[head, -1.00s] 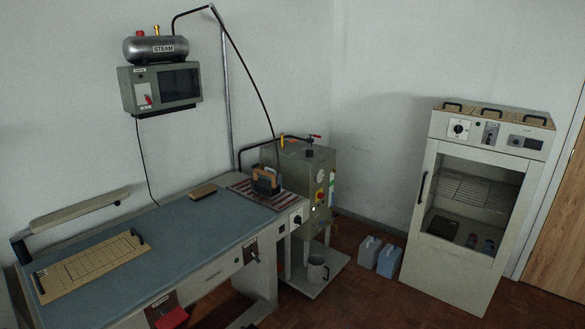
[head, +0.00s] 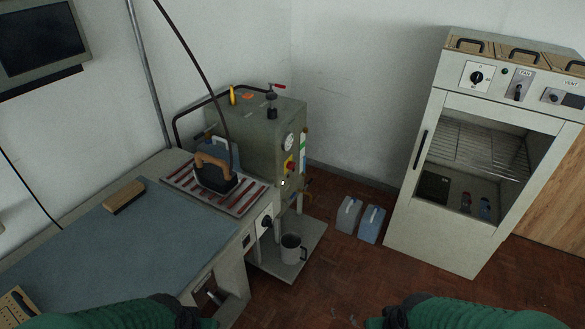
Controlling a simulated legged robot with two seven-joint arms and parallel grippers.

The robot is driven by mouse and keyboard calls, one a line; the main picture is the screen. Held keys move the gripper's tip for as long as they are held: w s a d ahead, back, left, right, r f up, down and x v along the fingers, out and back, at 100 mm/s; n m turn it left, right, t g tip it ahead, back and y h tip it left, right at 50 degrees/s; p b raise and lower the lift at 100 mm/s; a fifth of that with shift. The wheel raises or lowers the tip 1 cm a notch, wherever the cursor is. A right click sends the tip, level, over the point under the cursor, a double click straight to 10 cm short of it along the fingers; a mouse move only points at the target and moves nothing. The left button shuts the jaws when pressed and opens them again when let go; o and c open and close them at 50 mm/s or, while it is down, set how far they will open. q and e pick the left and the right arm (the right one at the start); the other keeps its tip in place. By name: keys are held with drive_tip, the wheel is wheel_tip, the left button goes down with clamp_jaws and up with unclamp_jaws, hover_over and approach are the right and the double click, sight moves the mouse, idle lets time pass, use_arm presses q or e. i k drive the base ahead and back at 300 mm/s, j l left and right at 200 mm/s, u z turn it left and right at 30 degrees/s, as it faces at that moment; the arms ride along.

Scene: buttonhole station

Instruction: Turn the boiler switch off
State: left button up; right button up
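The boiler is most likely the grey-green box (head: 250,145) standing at the right end of the ironing table. Its right-hand face carries a round gauge (head: 287,142) and a red control on a yellow plate (head: 289,166). A rotary switch with a black knob (head: 266,222) sits on a white plate on the table's end below. Labels are too small to read, so I cannot tell which control is the boiler switch or its position. My two green arms show at the bottom edge, well short of the box.
An iron (head: 217,178) rests on a striped mat on the table (head: 120,240). A metal jug (head: 291,249) stands on the low shelf. Two canisters (head: 348,214) (head: 371,223) stand on the floor. A cabinet (head: 404,233) is at right.

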sight(290, 166)
drive_tip(key=i+l+u, duration=0.15)
drive_tip(key=i+l, duration=0.15)
drive_tip(key=i+l+u, duration=0.1)
drive_tip(key=i+l, duration=0.2)
drive_tip(key=i+l+u, duration=0.15)
drive_tip(key=l, duration=0.3)
drive_tip(key=i+l+u, duration=0.15)
drive_tip(key=i+l, duration=0.2)
drive_tip(key=i+l+u, duration=0.1)
drive_tip(key=i+l, duration=0.15)
drive_tip(key=l, duration=0.2)
drive_tip(key=i+l+u, duration=0.15)
drive_tip(key=l, duration=0.3)
